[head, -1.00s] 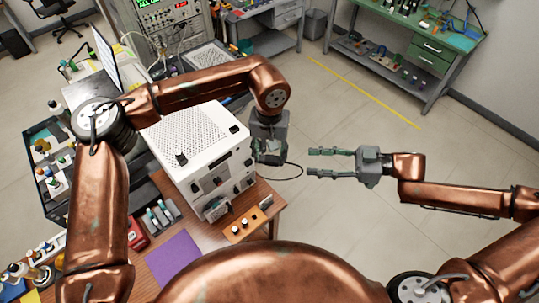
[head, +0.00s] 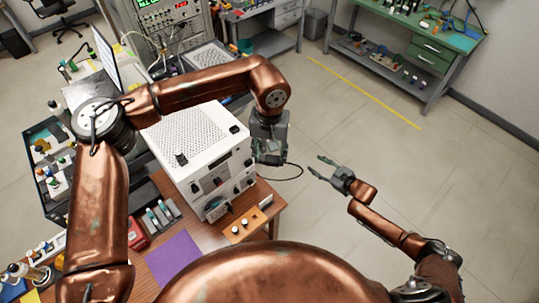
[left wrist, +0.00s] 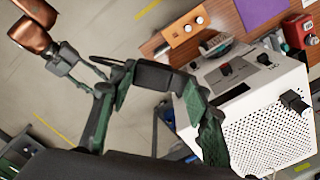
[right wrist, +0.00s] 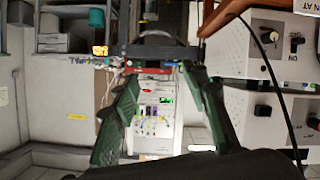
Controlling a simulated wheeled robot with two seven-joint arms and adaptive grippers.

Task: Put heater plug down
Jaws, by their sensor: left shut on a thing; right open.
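My left gripper (head: 268,155) is shut on the black heater plug (left wrist: 150,75), just off the right side of the white instrument box, above the floor beyond the table edge. The plug is small and partly hidden by the fingers. Its thin black cable (head: 298,170) loops out to the right and back toward the table; it also hangs in the right wrist view (right wrist: 270,70). My right gripper (head: 325,172) is open and empty, to the right of the left one, its fingers pointing up and left, apart from the plug and cable.
The white box (head: 190,135) with a perforated top stands on the wooden table (head: 275,203). A wooden block with knobs (head: 245,225) and a purple mat (head: 173,258) lie near the table's front. The floor (head: 370,140) to the right is open.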

